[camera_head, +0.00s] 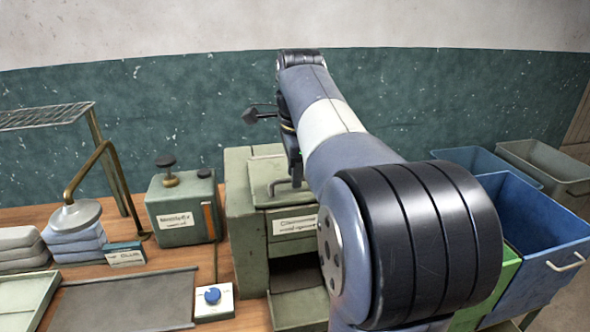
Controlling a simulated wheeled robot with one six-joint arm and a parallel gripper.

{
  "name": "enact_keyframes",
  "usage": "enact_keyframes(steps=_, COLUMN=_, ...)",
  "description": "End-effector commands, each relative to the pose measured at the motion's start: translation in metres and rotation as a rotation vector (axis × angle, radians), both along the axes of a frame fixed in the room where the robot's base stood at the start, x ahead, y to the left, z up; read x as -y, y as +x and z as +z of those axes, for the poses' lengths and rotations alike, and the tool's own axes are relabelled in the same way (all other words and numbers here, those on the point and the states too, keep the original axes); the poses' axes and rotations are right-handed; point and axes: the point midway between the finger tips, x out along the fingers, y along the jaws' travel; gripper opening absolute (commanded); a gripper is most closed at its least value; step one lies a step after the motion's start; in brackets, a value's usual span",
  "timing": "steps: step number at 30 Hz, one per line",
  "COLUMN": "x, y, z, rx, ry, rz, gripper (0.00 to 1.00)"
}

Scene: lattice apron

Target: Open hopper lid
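A green metal cabinet (240,207) stands on the bench near the middle, partly hidden behind my arm. On its upper part is a green panel that looks like the hopper lid (263,172), with a bent metal handle (284,185) at its front. The lid looks closed, but my arm covers its right part. My gripper (252,115) is above and behind the lid, apart from the handle, with its dark fingers toward the left. It is too small and edge-on to tell whether it is open or shut. I see nothing held in it.
A green tank (180,210) with a black knob stands left of the cabinet. A blue-knobbed switch box (213,300), a dark mat (120,303) and folded cloths (75,240) under a curved brass pipe lie left. Blue bins (540,235) stand right. My arm crosses the middle.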

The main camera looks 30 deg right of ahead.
Motion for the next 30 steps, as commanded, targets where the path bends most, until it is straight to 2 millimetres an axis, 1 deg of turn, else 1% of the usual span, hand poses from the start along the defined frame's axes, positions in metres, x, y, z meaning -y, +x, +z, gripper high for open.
enact_keyframes(steps=1, x=0.000, y=0.000, z=0.000, rx=0.000, ry=0.000, rz=0.000, gripper=0.20)
enact_keyframes(steps=6, x=0.000, y=0.000, z=0.000, rx=0.000, ry=0.000, rz=0.000, gripper=0.06)
enact_keyframes(steps=9, x=0.000, y=0.000, z=0.000, rx=0.000, ry=0.000, rz=0.000, gripper=0.00)
enact_keyframes(steps=23, x=0.000, y=0.000, z=0.001, rx=-0.001, ry=0.000, rz=0.000, gripper=0.00)
enact_keyframes(steps=26, x=0.000, y=0.000, z=0.005, rx=-0.001, ry=0.000, rz=0.000, gripper=0.00)
enact_keyframes(steps=30, x=0.000, y=0.000, z=0.015, rx=0.001, ry=0.000, rz=0.000, gripper=0.00)
